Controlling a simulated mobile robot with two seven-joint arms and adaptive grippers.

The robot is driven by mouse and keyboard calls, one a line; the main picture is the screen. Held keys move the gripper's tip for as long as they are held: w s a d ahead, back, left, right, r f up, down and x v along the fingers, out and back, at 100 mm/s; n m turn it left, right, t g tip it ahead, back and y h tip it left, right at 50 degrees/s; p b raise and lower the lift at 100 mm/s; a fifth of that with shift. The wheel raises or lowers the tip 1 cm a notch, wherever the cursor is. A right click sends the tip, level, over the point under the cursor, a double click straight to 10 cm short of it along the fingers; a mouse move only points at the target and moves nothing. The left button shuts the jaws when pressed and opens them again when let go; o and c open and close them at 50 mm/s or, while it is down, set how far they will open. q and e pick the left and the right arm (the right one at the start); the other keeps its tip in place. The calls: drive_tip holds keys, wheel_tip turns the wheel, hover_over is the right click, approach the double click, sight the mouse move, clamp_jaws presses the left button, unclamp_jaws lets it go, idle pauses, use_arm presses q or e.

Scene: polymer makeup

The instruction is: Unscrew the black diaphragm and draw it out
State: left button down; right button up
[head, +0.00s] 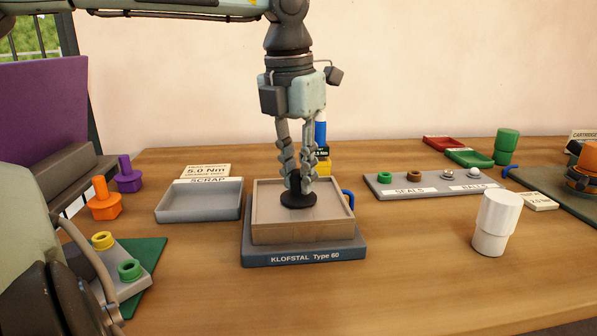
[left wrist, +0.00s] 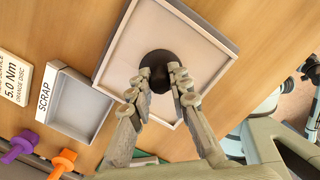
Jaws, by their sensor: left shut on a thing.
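In the left wrist view the diaphragm (left wrist: 157,62) shows as a dark round shape between the fingertips (left wrist: 160,78). Its flange appears at or very near the tray floor; I cannot tell whether there is a gap beneath. My right gripper is not recognisable in either view.
The grey SCRAP tray (head: 200,202) lies left of the unit. Orange (head: 103,200) and purple (head: 128,175) knobs stand farther left. A blue-and-yellow tool (head: 321,135) stands behind the gripper. A seals-and-balls rack (head: 435,190) and white cup (head: 497,222) are right. Table is clear front right.

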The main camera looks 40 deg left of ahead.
use_arm(q)
drive_tip(key=shift+f+n+b, duration=0.1)
drive_tip(key=shift+n+b, duration=0.35)
drive_tip(key=shift+n, duration=0.45)
use_arm(e)
drive_tip(key=shift+s+f, duration=0.3)
drive_tip(key=shift+f, duration=0.5)
use_arm(q)
drive_tip(key=shift+n+b, duration=0.5)
drive_tip(key=shift+b, duration=0.1)
drive_tip(key=shift+n, duration=0.5)
use_arm(e)
drive_tip(key=shift+f, duration=0.6)
